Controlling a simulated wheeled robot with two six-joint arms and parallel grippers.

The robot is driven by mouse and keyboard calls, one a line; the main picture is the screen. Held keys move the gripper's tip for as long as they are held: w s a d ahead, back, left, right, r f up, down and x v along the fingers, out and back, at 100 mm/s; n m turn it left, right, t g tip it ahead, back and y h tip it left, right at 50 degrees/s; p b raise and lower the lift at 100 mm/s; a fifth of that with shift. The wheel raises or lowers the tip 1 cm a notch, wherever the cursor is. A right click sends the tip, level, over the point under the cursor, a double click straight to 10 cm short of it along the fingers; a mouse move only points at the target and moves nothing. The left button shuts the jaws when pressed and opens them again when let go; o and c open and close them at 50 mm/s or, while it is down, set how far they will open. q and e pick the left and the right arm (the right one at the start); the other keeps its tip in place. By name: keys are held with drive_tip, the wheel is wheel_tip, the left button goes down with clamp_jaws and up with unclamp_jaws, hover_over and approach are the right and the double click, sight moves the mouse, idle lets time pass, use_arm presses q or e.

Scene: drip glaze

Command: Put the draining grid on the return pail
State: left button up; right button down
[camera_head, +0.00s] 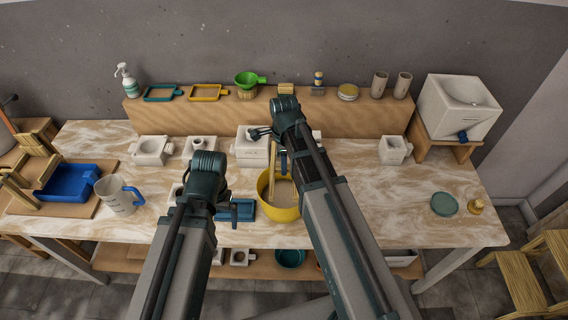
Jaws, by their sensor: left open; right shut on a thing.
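A yellow pail (291,210), which I take for the return pail, stands on the table in the middle, partly covered by my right arm. A pale wooden piece (272,188), seen nearly edge-on, stands out above the pail's left side; it looks like the draining grid. My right gripper (282,160) is over the pail and shut on this piece; the arm hides most of the grip. I cannot tell whether the grid touches the rim.
A white jug with a blue handle (117,196) and a blue basin (68,182) stand at the left. White moulds (152,150) line the back below a wooden shelf (362,117). The table right of the pail is mostly clear up to a green disc (444,204).

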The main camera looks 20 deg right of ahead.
drive_tip(key=shift+f, duration=0.15)
wheel_tip(320, 180, down, 6)
drive_tip(key=b, duration=0.6)
drive_tip(key=shift+f+b, duration=1)
drive_tip(key=shift+b, duration=0.1)
idle(2.4)
drive_tip(key=shift+c, duration=1)
unclamp_jaws()
drive_tip(key=shift+r, duration=0.1)
drive_tip(key=shift+r+p, duration=3.45)
drive_tip(key=shift+p, duration=0.1)
